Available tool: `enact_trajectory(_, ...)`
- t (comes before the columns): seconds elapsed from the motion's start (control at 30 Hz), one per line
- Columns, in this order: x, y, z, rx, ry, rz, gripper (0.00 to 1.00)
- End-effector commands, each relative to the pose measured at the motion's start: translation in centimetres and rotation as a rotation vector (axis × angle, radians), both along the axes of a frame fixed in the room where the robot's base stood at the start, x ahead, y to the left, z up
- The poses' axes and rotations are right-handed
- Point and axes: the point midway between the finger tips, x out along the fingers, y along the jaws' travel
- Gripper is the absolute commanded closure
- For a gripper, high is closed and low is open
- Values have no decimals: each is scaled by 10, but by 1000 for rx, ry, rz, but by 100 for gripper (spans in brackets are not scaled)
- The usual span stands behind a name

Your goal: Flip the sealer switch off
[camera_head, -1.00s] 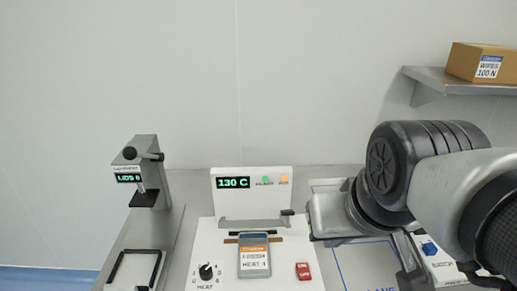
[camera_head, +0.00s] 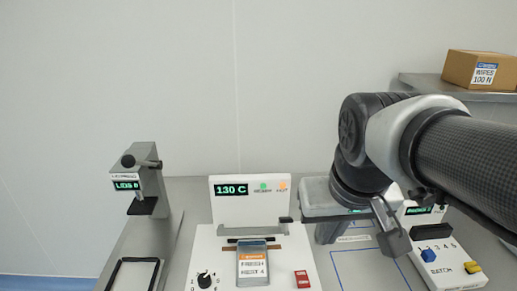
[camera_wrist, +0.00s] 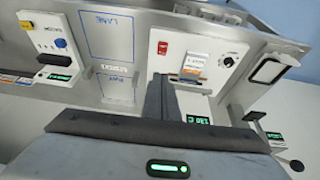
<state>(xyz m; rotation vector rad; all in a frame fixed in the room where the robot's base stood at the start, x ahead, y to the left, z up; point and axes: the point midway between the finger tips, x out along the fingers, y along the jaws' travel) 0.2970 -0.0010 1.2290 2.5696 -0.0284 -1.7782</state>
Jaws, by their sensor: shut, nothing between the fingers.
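The sealer (camera_head: 222,250) is a white machine, front centre in the head view, with a display (camera_head: 231,190) reading 130 C. Its small red switch (camera_head: 301,279) sits on the front right of the panel; its rocker position is too small to read. The switch also shows in the wrist view (camera_wrist: 162,47), above the fingers. A pouch with an orange and white label (camera_head: 253,265) lies at the sealer's front. My gripper (camera_head: 394,242) is shut and empty, to the right of and apart from the switch. Its grey fingers also show in the wrist view (camera_wrist: 160,100).
A black knob (camera_head: 205,280) is left of the pouch. A batch box (camera_head: 440,255) with blue and yellow controls stands at right. A lid press (camera_head: 145,180) stands at left. A blue-outlined lane (camera_head: 350,262) lies between sealer and batch box. A metal container (camera_head: 318,200) sits behind.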

Motion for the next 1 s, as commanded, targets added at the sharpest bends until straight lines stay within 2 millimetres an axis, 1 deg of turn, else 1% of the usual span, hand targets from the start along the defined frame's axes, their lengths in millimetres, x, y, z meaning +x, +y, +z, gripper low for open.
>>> enact_trajectory(0.03,12,-1,-2,-5,51,-3,100)
enact_trajectory(0.17,38,-1,-13,-15,167,-5,100)
enact_trajectory(0.27,59,0,-24,-17,254,-6,100)
enact_trajectory(0.4,86,1,-48,-9,374,-5,100)
enact_trajectory(0.5,102,2,-66,0,449,-3,100)
enact_trajectory(0.6,113,2,-83,10,510,-3,100)
enact_trajectory(0.73,122,3,-99,19,562,-1,100)
enact_trajectory(0.83,126,3,-105,23,580,-2,100)
enact_trajectory(1.0,126,3,-107,25,587,-2,100)
